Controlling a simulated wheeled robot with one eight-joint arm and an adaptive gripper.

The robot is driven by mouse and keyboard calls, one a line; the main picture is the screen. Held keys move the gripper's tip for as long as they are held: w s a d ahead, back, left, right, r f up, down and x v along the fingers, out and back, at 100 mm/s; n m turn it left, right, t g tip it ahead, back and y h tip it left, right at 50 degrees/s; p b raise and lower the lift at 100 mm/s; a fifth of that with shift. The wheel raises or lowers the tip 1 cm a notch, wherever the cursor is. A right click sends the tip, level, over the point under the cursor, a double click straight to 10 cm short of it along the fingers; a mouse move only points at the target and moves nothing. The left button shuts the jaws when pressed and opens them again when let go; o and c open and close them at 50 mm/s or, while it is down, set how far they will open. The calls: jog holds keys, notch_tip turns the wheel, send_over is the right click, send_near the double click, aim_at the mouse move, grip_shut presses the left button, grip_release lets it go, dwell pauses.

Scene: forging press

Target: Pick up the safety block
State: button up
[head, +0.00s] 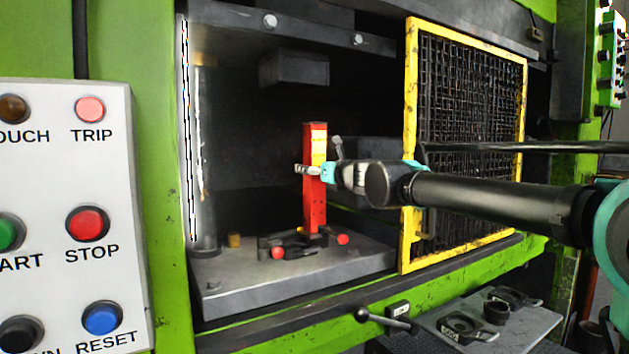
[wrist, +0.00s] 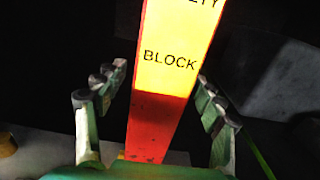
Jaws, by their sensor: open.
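The safety block (head: 315,205) is a tall red post with a yellow label. It stands upright on the press bed (head: 270,283) inside the press opening. In the wrist view the block (wrist: 178,75) shows its yellow face with the word "BLOCK" and a red part below. My gripper (head: 307,169) is at the block's upper half in the head view. In the wrist view my gripper (wrist: 160,90) is open, with one finger on each side of the block and dark gaps between. The block's top is cut off in the wrist view.
A yellow-framed mesh guard (head: 410,150) stands right of the opening, close to my arm. Dark tooling with red ends (head: 290,244) lies at the block's foot. A metal column (head: 203,150) is on the left. A side shelf (head: 530,322) holds dark parts.

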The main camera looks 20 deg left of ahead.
grip_shut()
dwell(0.3)
